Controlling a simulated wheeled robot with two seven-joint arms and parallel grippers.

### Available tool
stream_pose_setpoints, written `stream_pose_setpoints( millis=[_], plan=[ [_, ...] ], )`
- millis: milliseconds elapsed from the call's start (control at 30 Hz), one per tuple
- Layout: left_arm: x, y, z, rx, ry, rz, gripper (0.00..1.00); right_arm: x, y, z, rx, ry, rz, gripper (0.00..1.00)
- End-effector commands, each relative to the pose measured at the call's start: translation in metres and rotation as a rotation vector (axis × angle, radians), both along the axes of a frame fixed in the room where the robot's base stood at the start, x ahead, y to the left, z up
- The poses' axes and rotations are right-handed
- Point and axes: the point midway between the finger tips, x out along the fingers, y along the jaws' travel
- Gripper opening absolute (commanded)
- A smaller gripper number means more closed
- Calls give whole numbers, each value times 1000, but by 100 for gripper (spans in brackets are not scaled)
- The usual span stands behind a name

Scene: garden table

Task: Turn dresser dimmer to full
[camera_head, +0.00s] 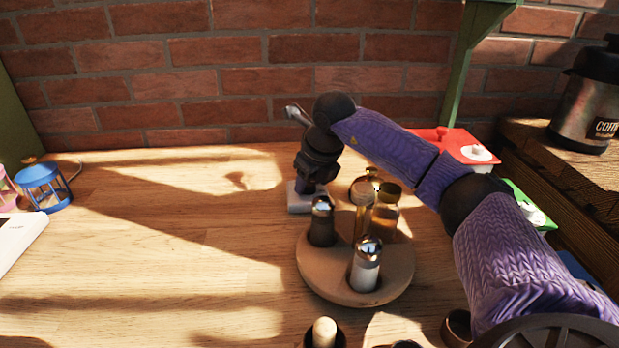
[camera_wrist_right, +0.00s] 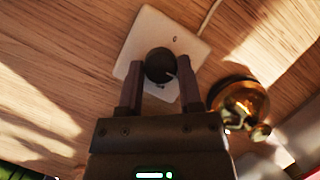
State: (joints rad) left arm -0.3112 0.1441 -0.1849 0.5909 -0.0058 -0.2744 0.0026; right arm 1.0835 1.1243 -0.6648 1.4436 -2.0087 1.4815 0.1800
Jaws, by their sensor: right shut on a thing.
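The dimmer is a pale square plate (camera_wrist_right: 146,30) with a round dark knob (camera_wrist_right: 159,64), seen in the right wrist view. In the head view the dimmer plate (camera_head: 297,200) lies on the table, mostly hidden beneath my right gripper (camera_head: 308,187). That gripper points down at the plate. In the right wrist view its two fingers (camera_wrist_right: 160,85) stand on either side of the knob and are shut on it. A small light mark shows on the knob's edge. My left gripper is not in view.
A round wooden tray (camera_head: 312,277) with shakers (camera_head: 365,267) and glass bottles (camera_head: 384,210) stands just in front of the dimmer. A red box (camera_head: 440,140) and a green one (camera_head: 519,195) lie to the right. A blue lantern (camera_head: 42,185) stands far left. The left-middle table is clear.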

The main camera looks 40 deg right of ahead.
Motion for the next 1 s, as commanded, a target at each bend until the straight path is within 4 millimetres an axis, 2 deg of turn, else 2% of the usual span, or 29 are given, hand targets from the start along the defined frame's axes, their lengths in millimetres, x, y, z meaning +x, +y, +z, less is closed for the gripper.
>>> stream_pose_setpoints(
  millis=[267,600,1000],
  plan=[
    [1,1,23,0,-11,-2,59,0,1,5,0,-1,-158,0],
    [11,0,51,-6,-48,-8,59,2,3,5,1,-2,-476,0],
    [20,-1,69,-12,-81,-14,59,4,4,3,0,-3,-824,0]
  ],
)
